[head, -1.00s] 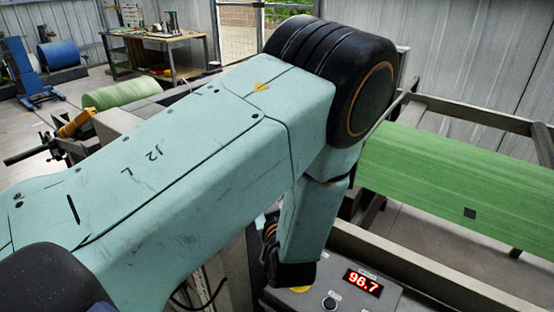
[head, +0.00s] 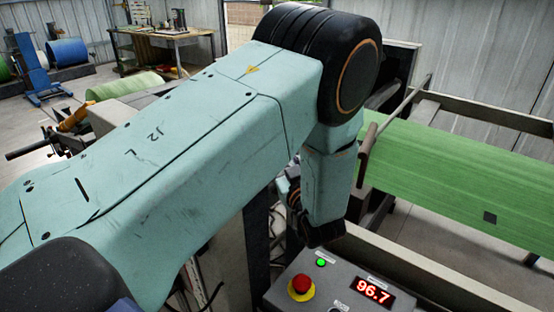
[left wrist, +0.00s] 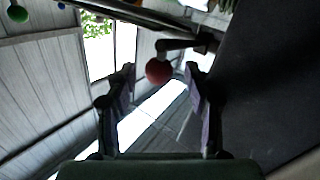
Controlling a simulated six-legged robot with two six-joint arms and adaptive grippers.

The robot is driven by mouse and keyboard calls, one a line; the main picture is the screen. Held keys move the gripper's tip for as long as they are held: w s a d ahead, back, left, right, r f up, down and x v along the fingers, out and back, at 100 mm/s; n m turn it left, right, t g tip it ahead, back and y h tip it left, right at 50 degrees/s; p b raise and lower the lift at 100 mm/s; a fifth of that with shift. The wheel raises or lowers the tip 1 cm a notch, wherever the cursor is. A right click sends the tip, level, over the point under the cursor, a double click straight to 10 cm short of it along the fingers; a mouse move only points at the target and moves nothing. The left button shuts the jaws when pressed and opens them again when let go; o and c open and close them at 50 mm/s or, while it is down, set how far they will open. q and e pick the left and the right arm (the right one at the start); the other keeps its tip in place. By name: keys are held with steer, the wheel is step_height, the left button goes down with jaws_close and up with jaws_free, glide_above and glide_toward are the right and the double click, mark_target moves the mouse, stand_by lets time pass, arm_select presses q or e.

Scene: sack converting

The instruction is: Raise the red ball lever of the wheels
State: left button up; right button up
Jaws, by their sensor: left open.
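The red ball (left wrist: 159,71) shows in the left wrist view at the end of a short dark lever arm (left wrist: 180,44) that runs up and right to a bracket. My left gripper (left wrist: 159,82) is open, its two fingers on either side of the ball in the picture. A gap shows on both sides; whether the ball is at fingertip depth or beyond, I cannot tell. In the head view my left arm hides its own gripper, and I cannot make out the lever there. My right gripper is in neither view.
A control panel (head: 335,290) with a red stop button (head: 301,284) and a display reading 96.7 stands below my left wrist. A green roll (head: 450,180) lies at right in a metal frame. A green ball (left wrist: 17,13) shows upper left in the wrist view.

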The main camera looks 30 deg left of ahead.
arm_select(q)
steer(key=shift+f+x, duration=0.25)
steer(key=shift+x, duration=0.9)
steer(key=shift+w+r+b, duration=0.15)
steer(key=shift+w+b, duration=0.05)
steer(key=shift+b, duration=0.15)
steer(key=shift+s+a+r, duration=0.1)
steer(key=shift+s+r, duration=0.05)
steer(key=shift+r, duration=0.1)
steer(key=shift+a+f, duration=0.1)
steer(key=shift+w+f, duration=0.1)
steer(key=shift+w, duration=0.15)
steer(key=shift+c, duration=0.6)
steer(key=shift+s, duration=0.15)
steer(key=c, duration=0.5)
jaws_close()
